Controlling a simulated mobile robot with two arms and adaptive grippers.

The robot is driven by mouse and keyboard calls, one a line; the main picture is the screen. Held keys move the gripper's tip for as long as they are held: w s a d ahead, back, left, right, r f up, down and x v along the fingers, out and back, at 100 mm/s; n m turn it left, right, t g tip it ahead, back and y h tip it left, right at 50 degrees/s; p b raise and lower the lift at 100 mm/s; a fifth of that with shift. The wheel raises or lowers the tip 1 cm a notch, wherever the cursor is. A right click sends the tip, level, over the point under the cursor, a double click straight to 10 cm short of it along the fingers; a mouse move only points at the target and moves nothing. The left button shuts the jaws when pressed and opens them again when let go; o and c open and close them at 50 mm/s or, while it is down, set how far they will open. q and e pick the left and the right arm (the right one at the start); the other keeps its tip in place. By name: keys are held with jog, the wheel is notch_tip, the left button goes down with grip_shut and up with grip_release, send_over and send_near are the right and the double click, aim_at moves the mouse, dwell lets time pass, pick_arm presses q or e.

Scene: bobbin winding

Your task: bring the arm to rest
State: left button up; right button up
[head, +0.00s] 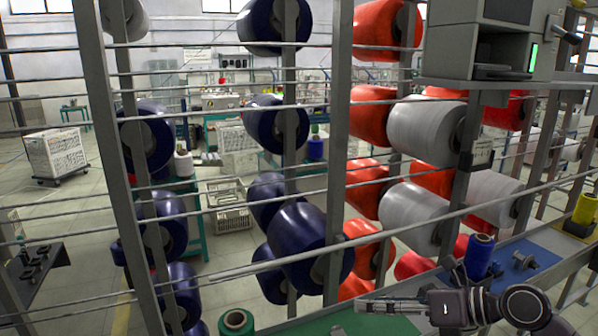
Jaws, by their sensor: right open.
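My right gripper (388,306) is low at the right of centre in the head view, its arm entering from the lower right. It is open with nothing seen between its fingers. It appears above or in front of the green mat (345,322); the exact gap cannot be told. A blue bobbin (480,256) stands upright on the blue mat (550,246), above and right of the gripper in the picture and apart from its fingers. My left gripper is not in view.
A metal creel frame (341,150) with horizontal bars carries several dark blue, red and grey bobbins. A green bobbin (236,322) is at the bottom. A small metal part (523,261) and a yellow bobbin (584,209) are at right. A grey machine (455,50) is above.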

jog(key=a+r+m+t+y, duration=0.3)
jog(key=a+r+m+y, duration=0.1)
jog(key=a+r, duration=0.2)
jog(key=d+r+m+t+h, duration=0.45)
jog(key=m+t, duration=0.45)
jog(key=m, duration=0.3)
jog(key=s+d+f+m+g+h, duration=0.3)
jog(key=d+f+m+h, duration=0.3)
jog(key=f+m, duration=0.35)
jog(key=s+d+f+m+g+h, duration=0.2)
jog(key=s+d+f+m+h, duration=0.2)
jog(key=d+f+m+h, duration=0.45)
jog(key=s+a+f+m+g+y, duration=0.2)
jog(key=s+a+f+g, duration=0.25)
jog(key=s+f, duration=0.6)
jog(key=s+a+f+m+g+y, duration=0.3)
jog(key=s+f+g, duration=0.35)
jog(key=s, duration=0.65)
notch_tip(320, 180, down, 30)
jog(key=s+b, duration=0.2)
jog(key=s, duration=0.1)
jog(key=s+d+f+g+h+b, duration=0.1)
jog(key=s+d+f+g, duration=0.1)
jog(key=s+f, duration=1.4)
jog(key=shift+f+n, duration=0.3)
